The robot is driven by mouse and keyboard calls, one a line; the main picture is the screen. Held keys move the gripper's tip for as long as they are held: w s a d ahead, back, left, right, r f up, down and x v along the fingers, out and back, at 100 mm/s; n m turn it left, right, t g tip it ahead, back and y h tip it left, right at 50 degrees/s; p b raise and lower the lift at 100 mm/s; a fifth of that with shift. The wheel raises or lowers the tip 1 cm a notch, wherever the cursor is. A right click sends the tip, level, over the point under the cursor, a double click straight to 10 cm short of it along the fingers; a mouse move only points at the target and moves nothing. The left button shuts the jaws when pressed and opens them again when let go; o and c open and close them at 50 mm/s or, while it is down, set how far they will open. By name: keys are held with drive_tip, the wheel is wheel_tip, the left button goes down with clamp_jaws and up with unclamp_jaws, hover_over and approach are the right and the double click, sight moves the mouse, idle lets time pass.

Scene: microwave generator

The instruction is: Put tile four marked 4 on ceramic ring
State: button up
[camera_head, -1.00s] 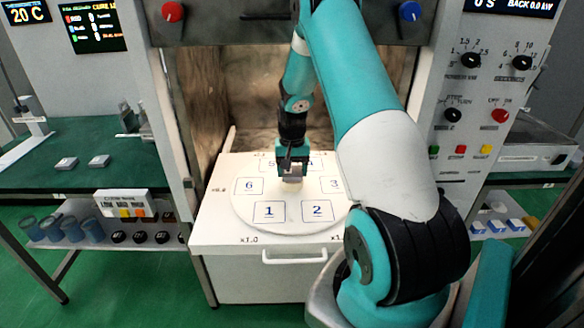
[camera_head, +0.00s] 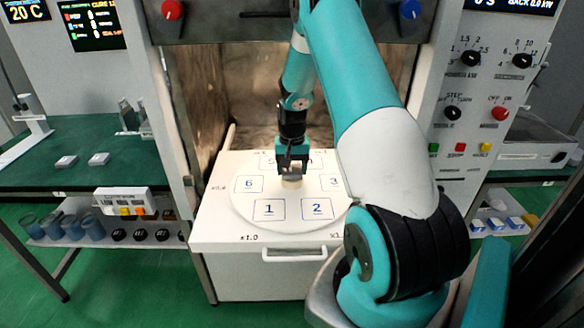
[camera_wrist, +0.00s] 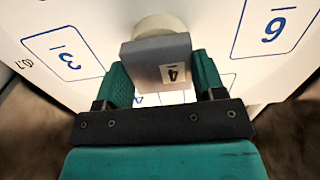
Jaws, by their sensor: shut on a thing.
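Tile four is a grey block (camera_wrist: 158,53) with a white label marked 4, seen in the wrist view. My gripper (camera_wrist: 165,85) is shut on it, one teal finger on each side. The ceramic ring (camera_wrist: 160,24) is a cream cylinder on the round white plate, just beyond the tile; the tile covers part of it. Whether the tile touches the ring I cannot tell. In the head view my gripper (camera_head: 292,163) holds the tile right above the ring (camera_head: 291,183), over the middle of the plate (camera_head: 290,229).
The plate has printed squares numbered 1, 2, 3 and 6 around the ring. It lies on a white drawer (camera_head: 270,265) with a handle (camera_head: 295,255). Cavity walls stand behind and beside my arm. Two pale tiles (camera_head: 82,161) lie on the green bench at left.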

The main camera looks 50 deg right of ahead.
drive_tip(key=shift+f, duration=0.25)
drive_tip(key=o, duration=1.2)
drive_tip(key=shift+r, duration=0.15)
drive_tip(key=shift+r+p, duration=2.6)
drive_tip(key=shift+r, duration=0.85)
